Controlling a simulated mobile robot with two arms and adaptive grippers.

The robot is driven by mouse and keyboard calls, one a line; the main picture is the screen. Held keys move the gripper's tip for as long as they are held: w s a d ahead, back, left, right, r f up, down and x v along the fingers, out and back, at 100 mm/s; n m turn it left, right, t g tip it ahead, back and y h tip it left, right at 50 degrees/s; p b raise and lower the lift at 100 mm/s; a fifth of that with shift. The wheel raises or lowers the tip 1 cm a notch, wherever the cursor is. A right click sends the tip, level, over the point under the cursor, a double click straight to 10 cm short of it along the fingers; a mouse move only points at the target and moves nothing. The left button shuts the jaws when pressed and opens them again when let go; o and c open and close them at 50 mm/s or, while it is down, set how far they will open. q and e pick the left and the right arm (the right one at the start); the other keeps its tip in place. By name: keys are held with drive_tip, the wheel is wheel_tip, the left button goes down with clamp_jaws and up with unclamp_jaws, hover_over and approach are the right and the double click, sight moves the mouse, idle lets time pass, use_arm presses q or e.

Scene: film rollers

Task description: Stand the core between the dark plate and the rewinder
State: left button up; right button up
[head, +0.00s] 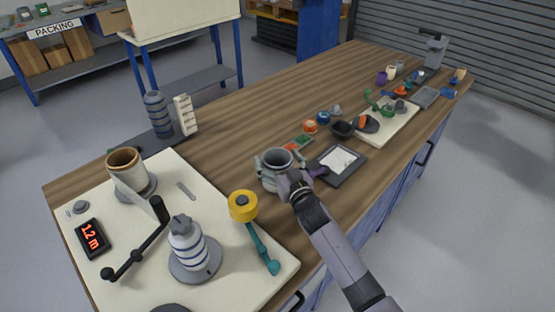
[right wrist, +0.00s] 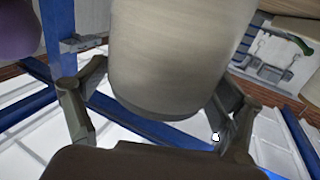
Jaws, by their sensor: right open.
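The core, a short pale grey hollow cylinder (head: 275,164), stands upright on the wooden bench, between the dark plate (head: 351,177) with a white sheet on it and the rewinder board (head: 232,282). My right gripper (head: 277,170) is open around the core, its arm coming from the lower right. In the right wrist view the core (right wrist: 170,55) fills the space between the two spread fingers of the gripper (right wrist: 155,95); whether either finger touches it I cannot tell. The rewinder's black crank (head: 150,240) is at the left. My left gripper is not in view.
A dark bowl (head: 341,130) and several small items stand beyond the plate.

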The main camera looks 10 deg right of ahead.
drive_tip(key=shift+r, duration=0.1)
drive_tip(key=shift+s, duration=0.2)
drive_tip(key=s+d, duration=0.2)
drive_tip(key=s, duration=0.9)
drive_tip(key=shift+s+d, duration=0.15)
drive_tip(key=shift+s, duration=0.05)
